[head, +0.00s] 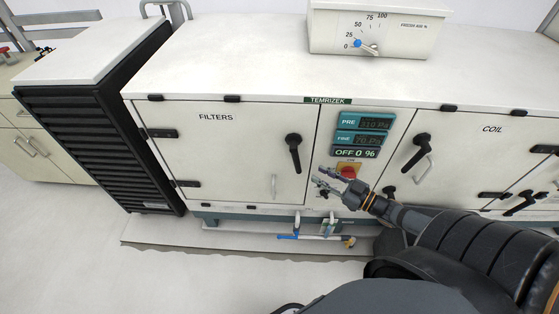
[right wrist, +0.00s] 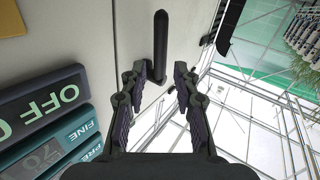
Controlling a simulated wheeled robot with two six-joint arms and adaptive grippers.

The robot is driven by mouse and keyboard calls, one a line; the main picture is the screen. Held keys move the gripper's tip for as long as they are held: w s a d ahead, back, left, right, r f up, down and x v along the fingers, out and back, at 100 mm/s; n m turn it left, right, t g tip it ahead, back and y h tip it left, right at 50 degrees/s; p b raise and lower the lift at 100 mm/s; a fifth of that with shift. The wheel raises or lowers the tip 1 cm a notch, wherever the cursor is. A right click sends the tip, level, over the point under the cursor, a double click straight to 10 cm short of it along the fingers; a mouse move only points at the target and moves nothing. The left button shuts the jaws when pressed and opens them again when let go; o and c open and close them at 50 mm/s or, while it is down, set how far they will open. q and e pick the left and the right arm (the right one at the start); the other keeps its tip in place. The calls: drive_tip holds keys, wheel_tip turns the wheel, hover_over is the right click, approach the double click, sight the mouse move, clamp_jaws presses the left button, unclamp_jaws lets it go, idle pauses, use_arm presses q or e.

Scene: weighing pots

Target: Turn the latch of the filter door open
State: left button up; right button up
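The filter door (head: 225,155), a white panel marked FILTERS, is closed in the head view. Its black latch (head: 294,152) sits near the door's right edge, with its lever hanging down and tilted slightly right. My right gripper (head: 324,178) is open, below and to the right of the latch, in front of the cabinet. In the right wrist view, its two fingers (right wrist: 160,84) are apart with nothing between them. A black lever (right wrist: 160,45), which looks like the latch, stands beyond the fingertips, lined up with the gap. My left gripper is out of view.
The display panel (head: 361,134) and a red switch (head: 347,170) sit right of the filter door, close to my right gripper. A pale grab handle (head: 274,187) is low on the door. The coil door's black latch (head: 414,150) is further right. Pipes (head: 310,237) run below the cabinet.

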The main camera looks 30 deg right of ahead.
sight(299, 164)
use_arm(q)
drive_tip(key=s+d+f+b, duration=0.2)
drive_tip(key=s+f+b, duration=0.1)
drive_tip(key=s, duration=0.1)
use_arm(e)
drive_tip(key=b+x, duration=0.3)
drive_tip(key=x, duration=0.6)
drive_tip(key=shift+w+a, duration=0.15)
drive_tip(key=shift+w, duration=0.05)
drive_tip(key=shift+w+a+r, duration=0.15)
drive_tip(key=shift+w+r, duration=0.1)
drive_tip(key=shift+w, duration=0.1)
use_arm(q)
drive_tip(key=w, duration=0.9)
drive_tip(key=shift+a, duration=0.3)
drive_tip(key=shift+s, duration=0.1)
use_arm(e)
clamp_jaws()
